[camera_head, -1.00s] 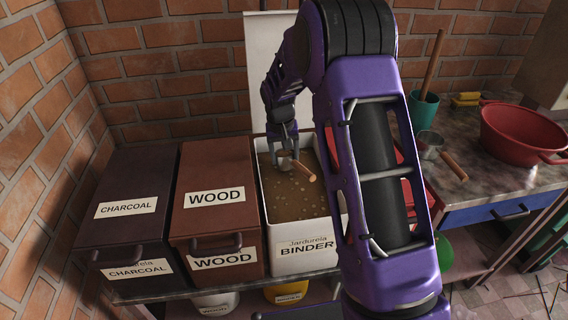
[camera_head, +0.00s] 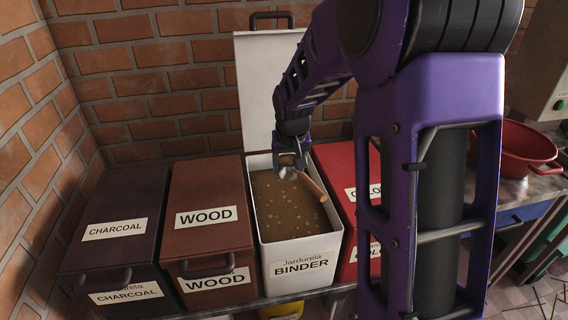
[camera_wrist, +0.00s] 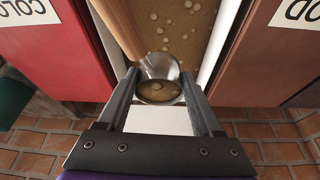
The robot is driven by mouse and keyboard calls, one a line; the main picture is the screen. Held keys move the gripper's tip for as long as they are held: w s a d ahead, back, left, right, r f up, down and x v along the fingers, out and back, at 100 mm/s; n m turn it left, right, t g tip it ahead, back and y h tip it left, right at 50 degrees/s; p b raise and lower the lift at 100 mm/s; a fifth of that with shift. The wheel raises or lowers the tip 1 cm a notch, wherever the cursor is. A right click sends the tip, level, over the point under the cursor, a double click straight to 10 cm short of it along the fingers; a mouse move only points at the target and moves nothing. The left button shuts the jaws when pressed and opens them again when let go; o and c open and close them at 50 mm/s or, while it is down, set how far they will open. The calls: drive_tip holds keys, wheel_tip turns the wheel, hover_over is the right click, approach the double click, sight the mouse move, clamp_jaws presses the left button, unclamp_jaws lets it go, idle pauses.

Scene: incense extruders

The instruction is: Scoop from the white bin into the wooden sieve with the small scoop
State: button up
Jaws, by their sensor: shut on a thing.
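The white bin (camera_head: 292,279), labelled BINDER, stands open with brown, pale-speckled contents (camera_head: 285,210). My gripper (camera_head: 289,163) is over the back part of this bin, shut on the small scoop. The scoop has a round metal bowl (camera_head: 287,172) and a wooden handle (camera_head: 313,187) slanting down to the right. In the wrist view the metal bowl (camera_wrist: 158,67) sits between the fingertips, with brown, pale-spotted matter showing in its round opening. I cannot tell whether the bowl touches the bin contents. The wooden sieve is not in view.
A brown WOOD bin (camera_head: 207,207) and a dark CHARCOAL bin (camera_head: 115,226) stand closed to the left. A red bin (camera_head: 352,183) stands close on the right, partly behind my arm. The raised white lid (camera_head: 262,90) is behind. A red basin (camera_head: 520,150) sits on the right counter.

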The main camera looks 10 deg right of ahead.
sight(300, 175)
drive_tip(key=s+r, duration=0.1)
drive_tip(key=s, duration=0.1)
drive_tip(key=s+d+r, duration=0.1)
drive_tip(key=shift+s+d+r+p, duration=0.1)
drive_tip(key=shift+s+p, duration=0.2)
drive_tip(key=shift+s, duration=0.05)
drive_tip(key=shift+s+d+r, duration=0.15)
drive_tip(key=shift+s+r, duration=0.1)
drive_tip(key=shift+s, duration=0.25)
